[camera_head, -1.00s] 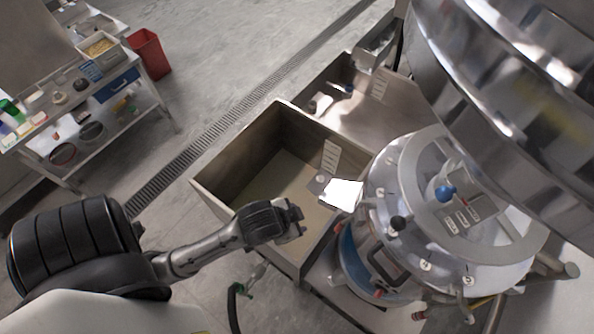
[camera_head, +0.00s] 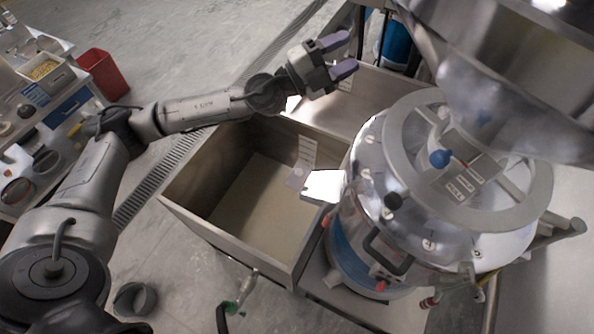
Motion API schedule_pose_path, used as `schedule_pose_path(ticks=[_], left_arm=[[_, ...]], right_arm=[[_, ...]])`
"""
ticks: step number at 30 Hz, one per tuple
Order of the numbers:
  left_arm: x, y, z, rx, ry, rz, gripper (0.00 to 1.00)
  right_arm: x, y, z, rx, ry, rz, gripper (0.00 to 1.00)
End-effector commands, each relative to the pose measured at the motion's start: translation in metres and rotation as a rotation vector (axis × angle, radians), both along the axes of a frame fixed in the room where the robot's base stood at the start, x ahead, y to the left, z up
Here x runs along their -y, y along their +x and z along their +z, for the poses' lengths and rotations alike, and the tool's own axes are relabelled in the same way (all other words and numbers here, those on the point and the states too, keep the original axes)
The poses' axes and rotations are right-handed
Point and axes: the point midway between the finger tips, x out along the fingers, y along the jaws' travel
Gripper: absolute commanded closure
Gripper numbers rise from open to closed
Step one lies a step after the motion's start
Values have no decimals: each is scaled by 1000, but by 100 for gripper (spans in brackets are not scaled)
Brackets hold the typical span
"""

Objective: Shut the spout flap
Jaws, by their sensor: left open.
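The grinder (camera_head: 362,180) is a round metal drum with a ring-topped lid, at the right of the head view. Its spout (camera_head: 323,186) juts from the drum's left side over the bin and shows as a bright white plate. I cannot clearly tell the flap from the spout, or how far it stands open. My left gripper (camera_head: 341,56) is open and empty, with two purple-grey fingers pointing right. It is in the upper middle of the picture, above the spout in the picture and apart from it. My right gripper is not in view.
A deep metal bin (camera_head: 218,246) stands under the spout. A large steel vessel (camera_head: 500,65) overhangs the grinder at upper right. A workbench and a red bin (camera_head: 103,75) stand at left. A blue knob (camera_head: 440,158) sits on the lid.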

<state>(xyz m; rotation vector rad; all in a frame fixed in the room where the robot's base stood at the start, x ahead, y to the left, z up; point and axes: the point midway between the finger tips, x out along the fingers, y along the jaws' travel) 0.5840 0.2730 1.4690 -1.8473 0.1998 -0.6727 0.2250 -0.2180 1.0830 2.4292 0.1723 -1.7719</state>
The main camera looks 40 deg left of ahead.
Motion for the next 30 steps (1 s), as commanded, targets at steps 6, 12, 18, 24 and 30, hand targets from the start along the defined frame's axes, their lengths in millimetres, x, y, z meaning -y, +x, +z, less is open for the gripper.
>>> schedule_pose_path(ticks=[6, 12, 18, 24, 30], left_arm=[[1, -6, -76, -346, 229, -294, 49], [-27, -29, -161, -890, 335, -370, 49], [-66, -63, -216, -1418, 307, -236, 49], [-87, -85, -234, -1703, 228, -74, 49], [-92, -92, -241, -1797, 190, -3, 49]], right_arm=[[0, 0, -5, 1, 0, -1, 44], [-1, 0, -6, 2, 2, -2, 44], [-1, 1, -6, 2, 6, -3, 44], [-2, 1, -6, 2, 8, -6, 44], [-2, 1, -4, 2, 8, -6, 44]])
